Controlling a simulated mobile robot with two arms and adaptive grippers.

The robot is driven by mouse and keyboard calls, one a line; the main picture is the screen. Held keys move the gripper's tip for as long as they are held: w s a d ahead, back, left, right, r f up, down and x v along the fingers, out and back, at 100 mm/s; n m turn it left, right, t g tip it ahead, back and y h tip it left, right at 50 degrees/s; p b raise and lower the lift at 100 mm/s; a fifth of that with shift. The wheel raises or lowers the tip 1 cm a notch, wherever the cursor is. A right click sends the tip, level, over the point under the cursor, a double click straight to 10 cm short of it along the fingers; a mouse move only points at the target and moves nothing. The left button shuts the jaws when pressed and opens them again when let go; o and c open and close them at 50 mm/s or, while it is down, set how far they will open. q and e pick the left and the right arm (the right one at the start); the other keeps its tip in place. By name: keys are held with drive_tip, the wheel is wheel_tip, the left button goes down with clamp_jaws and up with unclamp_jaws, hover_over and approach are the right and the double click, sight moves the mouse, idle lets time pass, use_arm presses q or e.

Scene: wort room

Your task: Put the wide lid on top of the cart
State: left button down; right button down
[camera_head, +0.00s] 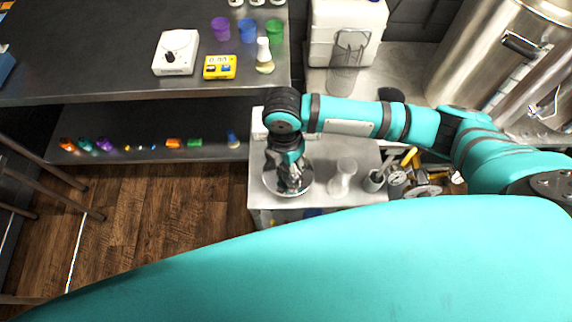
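The cart (325,199) has a pale grey top and stands in the middle of the view. A wide, round, silvery lid (271,188) shows at the left part of the cart top. My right gripper (292,186) points down over the lid's middle and hides much of it. I cannot tell whether its fingers are open or shut on the lid's handle, or whether the lid rests fully on the cart. My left gripper is not in view.
A clear vessel (343,178) and a metal cup (373,181) stand on the cart, with gauges and fittings (398,178) at its right. A dark bench (110,75) with coloured cups is at the upper left. Steel tanks (490,60) stand at the right.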

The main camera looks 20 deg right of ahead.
sight(286, 169)
drive_tip(key=shift+w, duration=0.3)
drive_tip(key=shift+w+a, duration=0.1)
drive_tip(key=shift+w, duration=0.3)
wheel_tip(286, 169, down, 3)
drive_tip(key=shift+f+p, duration=0.15)
drive_tip(key=shift+p, duration=0.4)
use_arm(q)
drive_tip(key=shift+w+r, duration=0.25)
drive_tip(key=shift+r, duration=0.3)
use_arm(e)
drive_tip(key=shift+f, duration=0.2)
drive_tip(key=c, duration=1)
unclamp_jaws()
drive_tip(key=shift+c, duration=0.2)
use_arm(q)
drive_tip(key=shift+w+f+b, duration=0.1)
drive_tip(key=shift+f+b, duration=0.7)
drive_tip(key=shift+b, duration=0.1)
use_arm(e)
wheel_tip(286, 169, up, 12)
drive_tip(key=shift+w+a, duration=0.2)
drive_tip(key=shift+w, duration=0.1)
